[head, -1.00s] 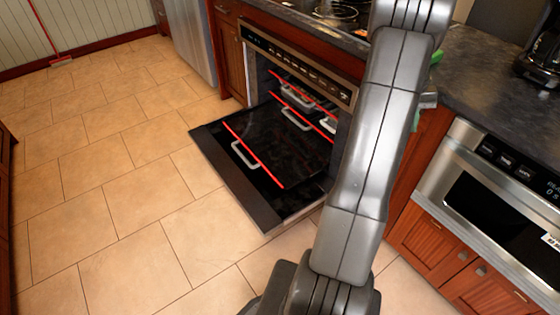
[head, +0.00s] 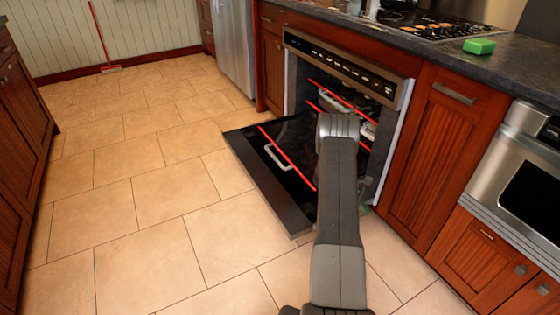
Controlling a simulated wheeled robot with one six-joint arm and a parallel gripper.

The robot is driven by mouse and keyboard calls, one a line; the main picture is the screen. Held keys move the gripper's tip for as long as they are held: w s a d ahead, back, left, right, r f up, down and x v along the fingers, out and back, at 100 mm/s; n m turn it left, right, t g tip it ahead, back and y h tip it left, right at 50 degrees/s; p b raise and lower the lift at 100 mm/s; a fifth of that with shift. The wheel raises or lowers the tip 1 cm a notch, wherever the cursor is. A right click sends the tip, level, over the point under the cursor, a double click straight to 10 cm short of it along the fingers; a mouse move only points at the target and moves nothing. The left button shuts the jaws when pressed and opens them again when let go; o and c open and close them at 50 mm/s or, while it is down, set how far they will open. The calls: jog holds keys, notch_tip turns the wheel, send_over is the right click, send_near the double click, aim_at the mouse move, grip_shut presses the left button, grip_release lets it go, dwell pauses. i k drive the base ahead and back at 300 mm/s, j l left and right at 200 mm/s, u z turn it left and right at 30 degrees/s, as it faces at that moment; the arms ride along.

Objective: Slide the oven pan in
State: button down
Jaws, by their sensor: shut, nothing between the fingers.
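The oven (head: 345,68) stands under the counter with its door (head: 262,184) folded down. A dark oven pan (head: 293,136) with a red front edge and a pale loop handle (head: 279,157) sticks out over the open door. Two more red-edged levels show inside the oven, the upper one (head: 345,101) and one just below it, with pale handles. My arm rises from the bottom and bends in front of the oven, covering the pan's right part and the right of the opening. My gripper is hidden behind the arm, so its contact with the pan cannot be seen.
Wooden cabinets (head: 445,150) and a steel built-in appliance (head: 525,185) stand to the right. The counter holds a stovetop (head: 425,25) and a green sponge (head: 479,46). The tiled floor (head: 140,210) left of the door is clear. Cabinets line the left edge.

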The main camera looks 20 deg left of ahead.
aim_at(294, 135)
jog(key=i+u, duration=0.15)
jog(key=u, duration=0.25)
jog(key=i+l+u, duration=0.15)
jog(key=u, duration=0.2)
jog(key=i+l+u, duration=0.1)
jog(key=u, duration=0.3)
jog(key=i+l+u, duration=0.15)
jog(key=u, duration=0.25)
jog(key=i+l, duration=0.15)
jog(key=l, duration=0.15)
jog(key=i+l+u, duration=0.1)
jog(key=l, duration=0.2)
jog(key=i+l, duration=0.15)
jog(key=l, duration=0.2)
jog(key=i+l+u, duration=0.15)
jog(key=l, duration=0.15)
